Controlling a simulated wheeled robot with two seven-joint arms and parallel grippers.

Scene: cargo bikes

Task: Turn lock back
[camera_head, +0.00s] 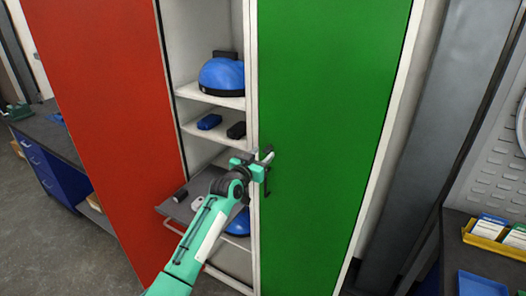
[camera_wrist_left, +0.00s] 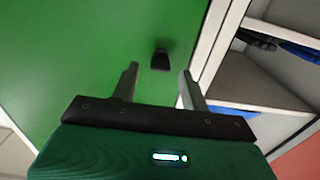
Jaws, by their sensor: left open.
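The lock (camera_wrist_left: 160,59) is a small black knob on the green door (camera_wrist_left: 75,50), near the door's edge in the left wrist view. My left gripper (camera_wrist_left: 160,74) is open, with one finger on each side of the lock in that picture. The fingers appear apart from the lock; I cannot tell how far their tips are from the door. In the head view my left gripper (camera_head: 268,163) is in front of the green door (camera_head: 330,100), close to its left edge. There the gripper largely hides the lock. My right gripper is not in view.
The cabinet's left side is open, with a red door (camera_head: 105,90) swung out. Its shelves hold a blue helmet (camera_head: 222,76) and small blue and black items. A grey tray (camera_head: 190,204) juts out beside my left arm. A workbench stands at the right.

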